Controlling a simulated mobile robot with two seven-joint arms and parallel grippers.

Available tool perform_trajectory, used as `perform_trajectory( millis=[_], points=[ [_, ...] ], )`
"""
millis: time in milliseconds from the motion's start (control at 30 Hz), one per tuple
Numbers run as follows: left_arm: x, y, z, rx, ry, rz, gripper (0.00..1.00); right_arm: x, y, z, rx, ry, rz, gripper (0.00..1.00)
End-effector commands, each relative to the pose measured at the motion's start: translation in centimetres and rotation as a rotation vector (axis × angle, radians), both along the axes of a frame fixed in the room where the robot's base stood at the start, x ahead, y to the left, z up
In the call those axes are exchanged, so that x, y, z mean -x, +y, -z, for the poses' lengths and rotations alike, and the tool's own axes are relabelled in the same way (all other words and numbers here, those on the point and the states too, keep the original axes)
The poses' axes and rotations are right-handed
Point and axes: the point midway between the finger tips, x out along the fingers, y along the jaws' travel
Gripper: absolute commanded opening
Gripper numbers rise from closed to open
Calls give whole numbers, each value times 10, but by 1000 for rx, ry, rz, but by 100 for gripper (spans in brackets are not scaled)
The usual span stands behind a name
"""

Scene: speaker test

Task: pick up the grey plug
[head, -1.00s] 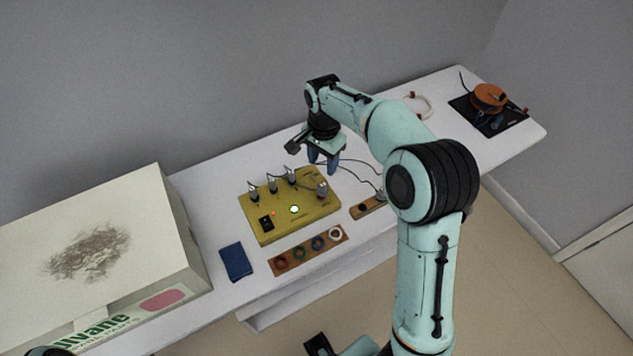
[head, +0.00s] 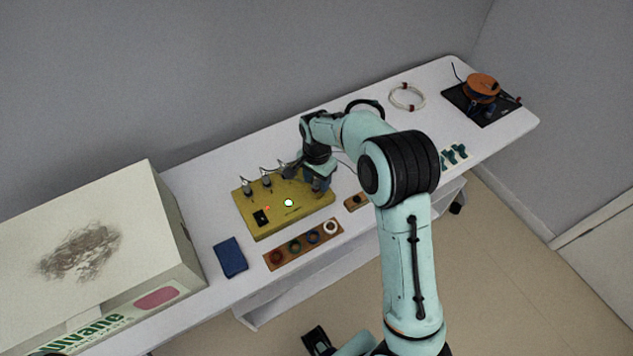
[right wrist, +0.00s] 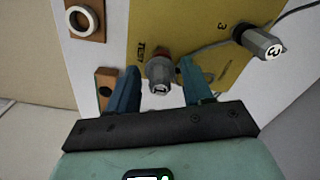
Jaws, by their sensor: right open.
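Several grey plugs stand on a yellow box (head: 253,222) on the table. In the right wrist view, a grey plug marked 1 (right wrist: 160,80) stands at a red-ringed socket. My right gripper (right wrist: 159,66) is open, with one blue finger on each side of this plug; I cannot tell whether they touch it. Another grey plug marked 3 (right wrist: 258,43) stands to the right, outside the fingers, with a cable. In the head view my right gripper (head: 317,184) is over the right end of the box and hides the plug there.
A wooden strip with coloured rings (head: 303,245) lies in front of the box, with a dark blue block (head: 230,257) to its left. A large pale carton (head: 95,235) fills the left. A white cable loop (head: 407,97) and a black mat (head: 492,114) lie at the far right.

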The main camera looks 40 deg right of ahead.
Motion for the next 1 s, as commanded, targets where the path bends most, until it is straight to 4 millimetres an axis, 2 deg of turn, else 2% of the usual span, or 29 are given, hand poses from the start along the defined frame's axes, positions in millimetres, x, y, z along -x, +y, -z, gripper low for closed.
perform_trajectory(
  millis=[67,100,233,300,567,733,867,1000],
  points=[
    [0,0,0,0,0,0,43,0,0,0,0,0,0,50],
    [0,0,0,0,0,0,43,0,0,0,0,0,0,47],
    [0,0,0,0,0,0,43,0,0,-1,0,0,0,5],
    [0,0,0,0,0,0,43,0,0,-1,0,0,0,0],
    [0,0,0,0,0,0,43,0,0,-2,0,-1,0,0],
    [-1,0,-2,0,-1,0,43,-1,0,-15,0,-4,-1,0],
    [-2,0,-4,0,-2,0,43,-1,0,-36,1,-5,-1,0],
    [-4,0,-10,0,-5,1,43,-2,0,-74,1,-9,-2,0]
  ],
)
